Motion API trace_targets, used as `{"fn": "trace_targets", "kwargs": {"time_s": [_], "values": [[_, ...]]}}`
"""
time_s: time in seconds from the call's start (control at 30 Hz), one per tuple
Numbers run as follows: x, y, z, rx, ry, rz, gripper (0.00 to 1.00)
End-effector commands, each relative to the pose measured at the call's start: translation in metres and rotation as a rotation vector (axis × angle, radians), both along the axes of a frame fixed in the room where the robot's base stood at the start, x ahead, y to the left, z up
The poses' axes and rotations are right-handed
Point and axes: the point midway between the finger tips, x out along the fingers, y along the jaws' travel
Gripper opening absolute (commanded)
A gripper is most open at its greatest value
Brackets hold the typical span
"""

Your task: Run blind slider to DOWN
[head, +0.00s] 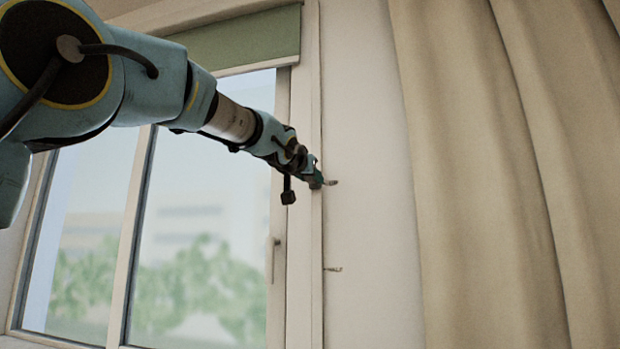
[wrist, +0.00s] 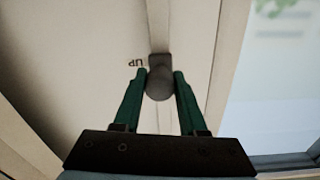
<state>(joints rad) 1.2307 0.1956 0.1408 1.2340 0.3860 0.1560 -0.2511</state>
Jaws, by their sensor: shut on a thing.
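My gripper (head: 318,182) is at the right side of the window frame in the head view. In the wrist view my gripper (wrist: 160,84) has its two green fingers on either side of a dark round knob, the blind slider (wrist: 159,84), and is shut on it. A mark reading "UP" (wrist: 136,63) is on the wall beside the slider. The green blind (head: 240,42) is rolled up at the top of the window. In the head view the slider is mostly hidden by my gripper. A small lower mark (head: 333,269) is on the wall below, too small to read.
A beige curtain (head: 490,180) hangs to the right of the bare wall strip (head: 370,200). The window handle (head: 273,258) is on the frame, left of and below my gripper. The wall strip below my gripper looks clear.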

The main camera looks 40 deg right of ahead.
Motion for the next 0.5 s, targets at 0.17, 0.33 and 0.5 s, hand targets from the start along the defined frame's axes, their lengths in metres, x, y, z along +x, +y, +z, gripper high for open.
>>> {"fn": "trace_targets", "kwargs": {"time_s": [0.17, 0.33, 0.5], "values": [[-0.001, -0.001, -0.007, -0.001, 0.000, -0.002, 0.00], [-0.001, -0.001, -0.023, 0.000, 0.001, -0.002, 0.00], [-0.001, -0.001, -0.050, 0.001, 0.002, -0.002, 0.00]]}}
